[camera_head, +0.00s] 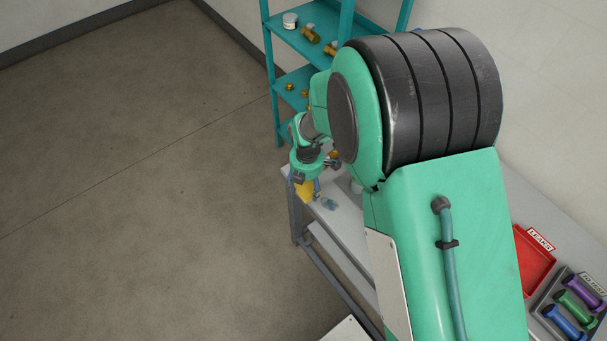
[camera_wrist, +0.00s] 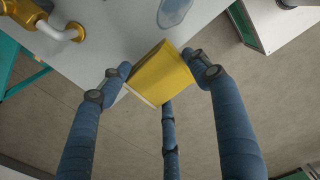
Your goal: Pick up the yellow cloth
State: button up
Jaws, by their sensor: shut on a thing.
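The yellow cloth (camera_wrist: 160,73) is a folded block with a pale lower edge, at the table's edge in the wrist view. My gripper (camera_wrist: 158,64) is shut on it, with one blue finger against its left side and one against its right. In the head view the cloth (camera_head: 304,190) shows as a small yellow patch at the far end of the grey table (camera_head: 345,222), just below my wrist. Whether the cloth still touches the table top is unclear.
A brass fitting with a white pipe (camera_wrist: 62,31) and a blue-grey patch (camera_wrist: 174,12) are on the table near the cloth. A teal shelf (camera_head: 297,78) with bottles and brass parts stands behind. A red tray (camera_head: 533,262) lies at right. The left floor is clear.

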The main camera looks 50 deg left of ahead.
aim_at(309, 199)
jog(key=shift+s+d+r, duration=0.1)
jog(key=shift+s+d, duration=0.25)
jog(key=shift+d, duration=0.4)
jog(key=shift+s+d+r, duration=0.1)
jog(key=shift+s+d, duration=0.3)
jog(key=shift+d, duration=0.4)
jog(key=shift+s+d, duration=0.35)
jog(key=shift+d, duration=0.4)
jog(key=o, duration=0.4)
jog(key=shift+c, duration=1.4)
jog(key=w+d+r+p, duration=0.3)
jog(key=w+d, duration=0.2)
jog(key=w, duration=0.2)
jog(key=shift+w+d, duration=0.25)
jog(key=shift+d, duration=0.1)
